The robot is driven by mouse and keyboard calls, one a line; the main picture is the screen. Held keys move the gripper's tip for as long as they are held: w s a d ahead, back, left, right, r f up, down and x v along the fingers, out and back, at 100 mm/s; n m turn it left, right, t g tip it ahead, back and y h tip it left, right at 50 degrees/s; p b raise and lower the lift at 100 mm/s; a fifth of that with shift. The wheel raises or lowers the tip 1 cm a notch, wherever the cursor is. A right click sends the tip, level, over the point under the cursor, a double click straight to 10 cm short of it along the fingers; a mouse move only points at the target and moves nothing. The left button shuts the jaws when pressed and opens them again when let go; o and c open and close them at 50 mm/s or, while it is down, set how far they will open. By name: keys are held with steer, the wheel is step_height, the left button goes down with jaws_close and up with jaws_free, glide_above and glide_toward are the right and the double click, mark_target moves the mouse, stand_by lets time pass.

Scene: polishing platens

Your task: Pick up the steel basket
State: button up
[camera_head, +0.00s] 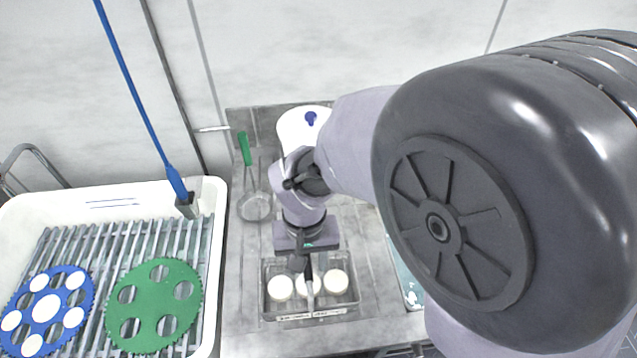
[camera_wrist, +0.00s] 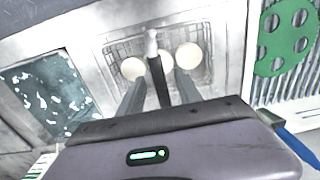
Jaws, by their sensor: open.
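The steel basket (camera_head: 318,316) is a small wire basket on the grey steel counter, low centre in the head view, with three round white pieces (camera_head: 280,288) in it. It also shows at the top of the wrist view (camera_wrist: 113,50). My gripper (camera_head: 309,272) is over the basket, pointing down. In the wrist view its two dark fingers (camera_wrist: 158,82) are apart. An upright bar with a pale top (camera_wrist: 152,42), seemingly the basket's handle, shows between them. I cannot tell whether the fingers touch it. The middle white piece is partly hidden by it.
A white tub (camera_head: 212,262) stands left with a slatted rack, a green holed disc (camera_head: 155,325) and a blue holed disc (camera_head: 70,275). A green-handled strainer (camera_head: 255,207) lies left of my gripper. A blue-handled tool (camera_head: 150,125) leans from the tub.

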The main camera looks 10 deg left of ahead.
step_height(320, 180, down, 4)
steer(key=shift+w+r+b, duration=0.1)
steer(key=shift+b, duration=0.55)
steer(key=shift+a+r, duration=0.1)
jaws_close()
stand_by(0.6)
